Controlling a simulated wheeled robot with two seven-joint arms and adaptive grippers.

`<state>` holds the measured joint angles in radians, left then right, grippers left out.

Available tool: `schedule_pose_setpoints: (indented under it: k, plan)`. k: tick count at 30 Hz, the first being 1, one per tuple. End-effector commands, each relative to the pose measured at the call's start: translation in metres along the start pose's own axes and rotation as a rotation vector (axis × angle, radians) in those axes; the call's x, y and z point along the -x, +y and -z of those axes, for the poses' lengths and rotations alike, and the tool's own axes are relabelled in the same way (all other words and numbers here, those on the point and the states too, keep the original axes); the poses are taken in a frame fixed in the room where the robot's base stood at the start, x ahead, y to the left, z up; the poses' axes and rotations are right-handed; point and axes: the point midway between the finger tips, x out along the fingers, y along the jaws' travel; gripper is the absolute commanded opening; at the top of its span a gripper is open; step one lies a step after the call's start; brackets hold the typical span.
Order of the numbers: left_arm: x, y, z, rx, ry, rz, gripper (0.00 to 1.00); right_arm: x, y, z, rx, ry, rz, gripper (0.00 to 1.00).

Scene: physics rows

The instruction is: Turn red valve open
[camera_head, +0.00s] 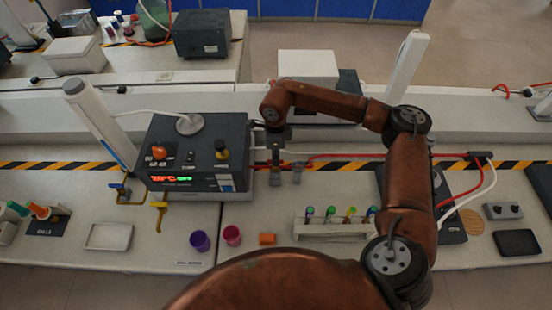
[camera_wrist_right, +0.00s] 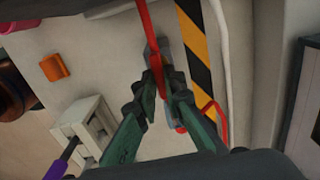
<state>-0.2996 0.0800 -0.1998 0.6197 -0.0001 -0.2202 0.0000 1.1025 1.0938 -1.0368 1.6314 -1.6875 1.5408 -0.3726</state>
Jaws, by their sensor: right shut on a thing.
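My right arm reaches in from the lower right of the head view, and its right gripper (camera_head: 276,160) points down at the bench just right of the dark control box. In the wrist view the two green fingers of the right gripper (camera_wrist_right: 164,92) are close around a narrow red piece (camera_wrist_right: 156,72), which looks like the red valve's handle. A grey fitting (camera_wrist_right: 166,62) sits behind it. A red line (camera_head: 345,155) runs right from this spot in the head view. The gripper hides most of the valve there, so its exact angle is unclear. My left gripper is out of view.
A purple cup (camera_head: 200,241), a red cup (camera_head: 232,235), an orange block (camera_head: 267,239) and a tube rack (camera_head: 330,229) stand in front.

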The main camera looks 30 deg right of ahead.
Motion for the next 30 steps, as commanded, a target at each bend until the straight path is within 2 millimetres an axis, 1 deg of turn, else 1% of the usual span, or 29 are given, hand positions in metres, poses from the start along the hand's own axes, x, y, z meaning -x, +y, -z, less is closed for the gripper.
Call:
schedule_pose_setpoints:
  k: [16,17,23,24,30]
  plan:
    - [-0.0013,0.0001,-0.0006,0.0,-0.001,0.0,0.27,-0.0015,0.0018,-0.0005,0.026,0.0,-0.004,0.0]
    - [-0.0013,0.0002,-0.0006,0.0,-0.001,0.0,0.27,-0.0016,0.0018,-0.0005,0.026,0.0,-0.004,0.11]
    - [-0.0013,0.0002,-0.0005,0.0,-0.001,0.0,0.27,-0.001,0.0012,-0.0001,0.024,0.0,-0.002,0.25]
    - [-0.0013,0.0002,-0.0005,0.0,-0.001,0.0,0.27,-0.0009,0.001,0.0,0.023,0.0,-0.002,0.27]
    - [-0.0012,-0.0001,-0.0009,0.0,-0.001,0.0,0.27,-0.0004,0.0006,0.0002,0.022,0.0,-0.001,0.27]
